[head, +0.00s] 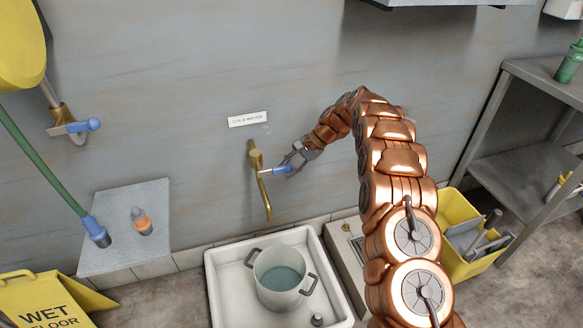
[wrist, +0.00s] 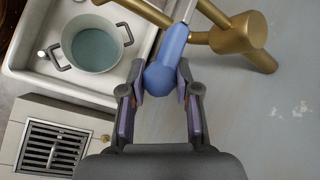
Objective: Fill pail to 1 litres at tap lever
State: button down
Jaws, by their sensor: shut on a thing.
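A brass wall tap (head: 256,160) sits under a "COLD WATER" label, its spout pointing down over the sink. Its lever has a blue handle (head: 283,169), which also shows in the wrist view (wrist: 168,60). My gripper (head: 297,160) is shut on the blue handle, with a finger on each side of it in the wrist view (wrist: 165,95). A pale pail (head: 280,297) with two dark handles stands upright in the white sink (head: 228,306), below the spout. Bluish water (wrist: 97,48) lies in the pail. No clear stream shows from the spout.
A second tap with a blue lever (head: 84,126) and a green hose (head: 45,168) are at the left. An orange-and-grey bottle (head: 141,222) stands on a grey block. A yellow wet-floor sign (head: 50,300) is at lower left. A yellow caddy (head: 458,210) and metal shelf (head: 520,155) are at the right.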

jog(key=shift+a, duration=0.2)
jog(key=c, duration=1)
grip_release()
jog(key=shift+o, duration=0.9)
jog(key=shift+d, duration=0.1)
jog(key=shift+d+r, duration=0.15)
jog(key=shift+d, duration=0.05)
jog(key=v, duration=1.1)
jog(key=shift+r, duration=0.2)
jog(key=shift+d, duration=0.15)
